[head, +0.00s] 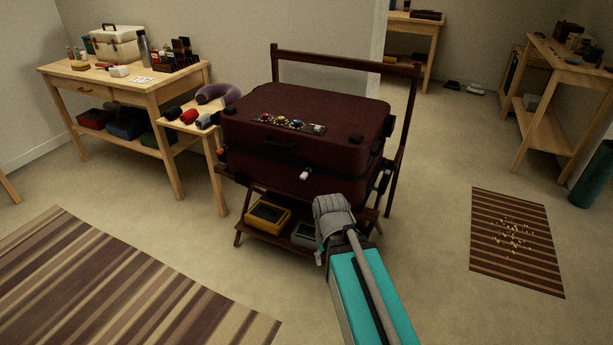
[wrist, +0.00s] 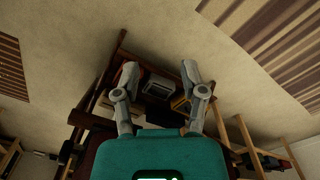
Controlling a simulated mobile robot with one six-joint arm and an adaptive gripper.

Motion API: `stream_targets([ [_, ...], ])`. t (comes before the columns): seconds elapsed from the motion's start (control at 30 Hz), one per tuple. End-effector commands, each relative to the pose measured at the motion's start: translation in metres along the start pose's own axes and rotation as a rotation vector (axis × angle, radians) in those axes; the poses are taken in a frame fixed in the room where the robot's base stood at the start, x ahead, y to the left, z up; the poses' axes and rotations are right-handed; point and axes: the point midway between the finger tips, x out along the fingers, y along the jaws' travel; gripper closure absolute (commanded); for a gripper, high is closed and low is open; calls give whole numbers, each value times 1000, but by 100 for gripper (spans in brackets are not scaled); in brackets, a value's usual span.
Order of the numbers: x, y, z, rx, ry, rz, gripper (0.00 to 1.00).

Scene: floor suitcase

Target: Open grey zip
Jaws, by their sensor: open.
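A dark red suitcase (head: 300,125) lies flat and closed on a dark wooden rack in the head view. A small pale grey-white tab (head: 305,175) stands out on its front side near the seam; I cannot tell for sure that it is the grey zip. A small reddish tab (head: 222,155) shows at the left corner. My gripper (wrist: 160,75) is open with nothing between its fingers in the wrist view. In the head view, my arm reaches to just in front of the suitcase, and the fingers are mostly hidden. The tab cannot be made out in the wrist view.
The rack (head: 345,65) has a raised back frame and a lower shelf with a yellow box (head: 267,214) and a grey box (head: 305,235). A small side table (head: 190,126) stands close on the left. Floor to the right is free up to a striped mat (head: 515,240).

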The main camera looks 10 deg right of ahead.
Motion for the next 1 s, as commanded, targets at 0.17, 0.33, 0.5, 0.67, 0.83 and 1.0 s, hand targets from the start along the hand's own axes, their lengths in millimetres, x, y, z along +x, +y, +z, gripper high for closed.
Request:
stream_targets([
  [0.17, 8, -5, -13, -28, 8, 76, 46],
  [0.33, 16, 0, -36, -73, 27, 230, 46],
  [0.5, 20, 2, -69, -136, 63, 442, 46],
  [0.67, 14, -3, -102, -198, 112, 653, 46],
  [0.83, 1, -18, -137, -263, 175, 876, 46],
  [1.0, -19, -45, -170, -325, 252, 1096, 46],
])
